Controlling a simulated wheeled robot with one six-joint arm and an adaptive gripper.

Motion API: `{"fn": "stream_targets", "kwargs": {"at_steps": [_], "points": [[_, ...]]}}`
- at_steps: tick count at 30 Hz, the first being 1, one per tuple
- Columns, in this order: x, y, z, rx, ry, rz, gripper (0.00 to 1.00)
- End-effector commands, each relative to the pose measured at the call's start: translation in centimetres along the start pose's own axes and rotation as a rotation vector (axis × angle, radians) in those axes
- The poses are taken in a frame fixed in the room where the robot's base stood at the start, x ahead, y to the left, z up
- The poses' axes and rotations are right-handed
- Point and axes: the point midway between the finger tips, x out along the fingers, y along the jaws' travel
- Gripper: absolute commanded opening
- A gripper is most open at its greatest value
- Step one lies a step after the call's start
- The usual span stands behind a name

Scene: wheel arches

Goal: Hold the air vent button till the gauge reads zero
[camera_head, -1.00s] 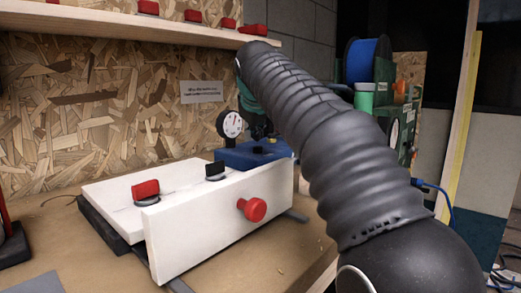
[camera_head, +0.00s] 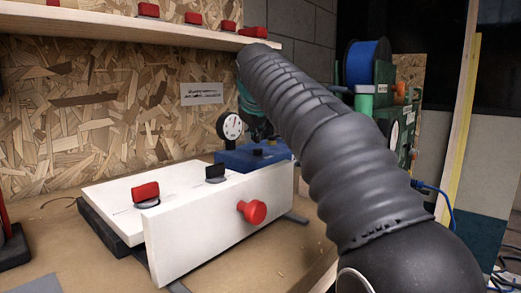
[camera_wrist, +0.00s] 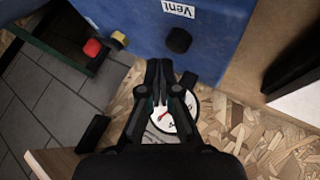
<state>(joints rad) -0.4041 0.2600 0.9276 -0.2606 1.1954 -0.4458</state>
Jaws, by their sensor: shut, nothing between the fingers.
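A blue box (camera_head: 228,158) sits on the bench behind the white board, and it fills the top of the wrist view (camera_wrist: 125,25). A black round button (camera_wrist: 179,40) stands out of its face below a white "Vent" label (camera_wrist: 179,8). My gripper (camera_wrist: 158,64) is shut and empty; its fingertips appear just below and left of the button, with a visible gap in the picture. A round white gauge (camera_head: 231,126) stands at the box's left; the fingers partly cover it in the wrist view (camera_wrist: 165,121). Its red needle shows, but the reading is too small to tell.
The white board (camera_head: 205,227) carries a red knob (camera_head: 252,212), a red switch (camera_head: 145,192) and a black switch (camera_head: 215,172). A shelf (camera_head: 100,22) with red parts runs above. Green equipment with a blue spool (camera_head: 367,62) stands right of my arm.

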Motion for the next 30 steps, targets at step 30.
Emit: {"fn": "stream_targets", "kwargs": {"at_steps": [30], "points": [[0.76,-0.44,0.48,0.0,0.0,0.0,0.0]]}}
